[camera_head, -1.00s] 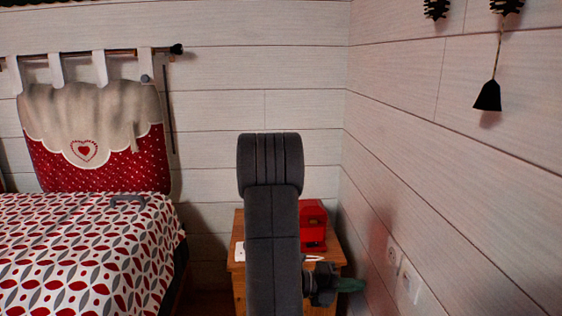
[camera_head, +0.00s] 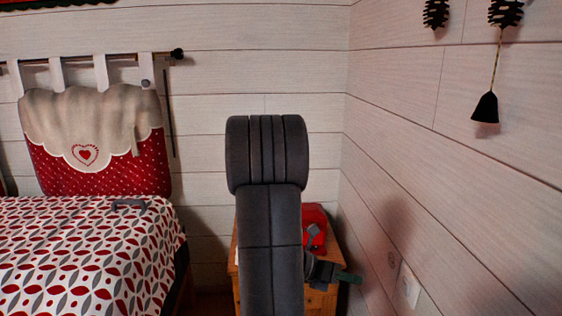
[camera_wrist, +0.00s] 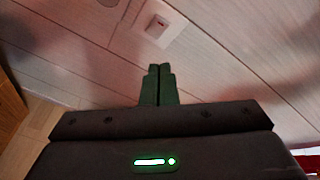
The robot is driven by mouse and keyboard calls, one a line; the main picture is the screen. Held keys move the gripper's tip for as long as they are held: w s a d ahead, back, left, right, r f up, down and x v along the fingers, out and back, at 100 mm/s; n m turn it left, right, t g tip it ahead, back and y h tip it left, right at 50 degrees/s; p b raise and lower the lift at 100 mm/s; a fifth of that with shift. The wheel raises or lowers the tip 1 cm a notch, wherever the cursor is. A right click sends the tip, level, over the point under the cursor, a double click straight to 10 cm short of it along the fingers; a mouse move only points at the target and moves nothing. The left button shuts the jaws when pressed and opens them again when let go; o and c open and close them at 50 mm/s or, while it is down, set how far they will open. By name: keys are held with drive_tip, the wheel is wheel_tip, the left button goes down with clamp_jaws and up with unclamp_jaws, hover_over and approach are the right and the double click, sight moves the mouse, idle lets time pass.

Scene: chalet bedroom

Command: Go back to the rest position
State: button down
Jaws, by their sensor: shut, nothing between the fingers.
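My gripper shows at the bottom of the wrist view (camera_wrist: 158,84), its two green fingers together with nothing between them. In the head view my gripper (camera_head: 350,278) sticks out to the right from behind my dark arm, in front of the nightstand's right side. My arm stands upright in the middle of the picture and hides much of the nightstand.
A wooden nightstand (camera_head: 322,299) bears a red object (camera_head: 315,218), partly hidden. The bed (camera_head: 85,255) with a patterned cover is at the left.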

drive_tip(key=r+m, duration=0.1)
drive_tip(key=m, duration=0.1)
drive_tip(key=r+m+y, duration=0.1)
drive_tip(key=m, duration=0.1)
drive_tip(key=r+m, duration=0.1)
drive_tip(key=m, duration=0.2)
drive_tip(key=shift+w+d+r+y+p, duration=0.15)
drive_tip(key=shift+d+r+y+p, duration=0.05)
drive_tip(key=shift+d+y+p, duration=0.2)
drive_tip(key=shift+w, duration=0.1)
